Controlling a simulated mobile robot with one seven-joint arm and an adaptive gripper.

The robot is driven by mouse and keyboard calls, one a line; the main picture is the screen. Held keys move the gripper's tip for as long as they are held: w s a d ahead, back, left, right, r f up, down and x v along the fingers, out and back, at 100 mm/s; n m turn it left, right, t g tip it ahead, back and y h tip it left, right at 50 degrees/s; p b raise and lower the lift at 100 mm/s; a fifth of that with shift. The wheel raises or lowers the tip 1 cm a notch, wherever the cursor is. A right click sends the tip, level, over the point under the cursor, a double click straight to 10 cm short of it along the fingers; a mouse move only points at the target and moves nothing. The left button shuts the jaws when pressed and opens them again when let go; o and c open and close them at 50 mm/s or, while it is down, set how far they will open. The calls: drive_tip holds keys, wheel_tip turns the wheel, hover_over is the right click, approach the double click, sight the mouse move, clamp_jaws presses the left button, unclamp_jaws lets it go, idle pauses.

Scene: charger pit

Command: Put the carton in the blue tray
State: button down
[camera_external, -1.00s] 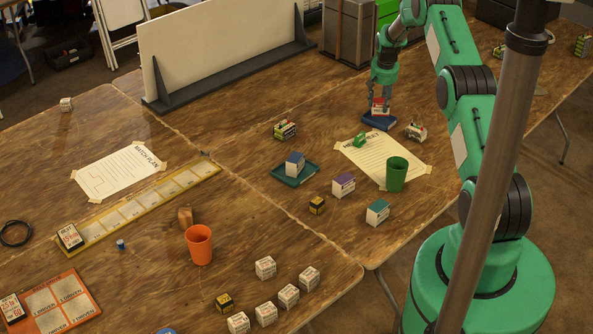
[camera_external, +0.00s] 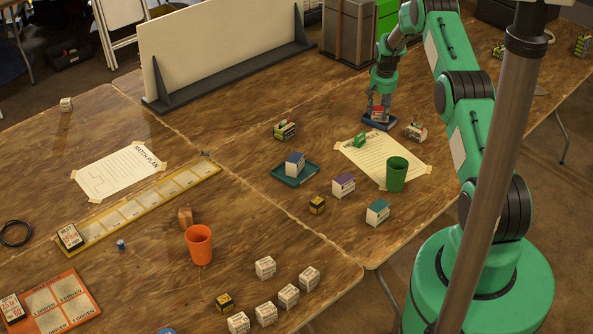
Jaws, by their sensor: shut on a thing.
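A small red and white carton (camera_external: 378,113) is at the dark blue tray (camera_external: 368,123), near the back of the right-hand table. My gripper (camera_external: 379,107) points down and is shut on this carton, with its fingers partly covering it. The carton is over or in the tray; I cannot tell whether it touches the tray's floor. A second, teal tray (camera_external: 282,178) holds a blue and white carton (camera_external: 295,163).
A white upright board (camera_external: 220,45) stands back left.

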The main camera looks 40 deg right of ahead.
drive_tip(key=c, duration=1)
unclamp_jaws()
drive_tip(key=p+v, duration=0.1)
drive_tip(key=v, duration=1.1)
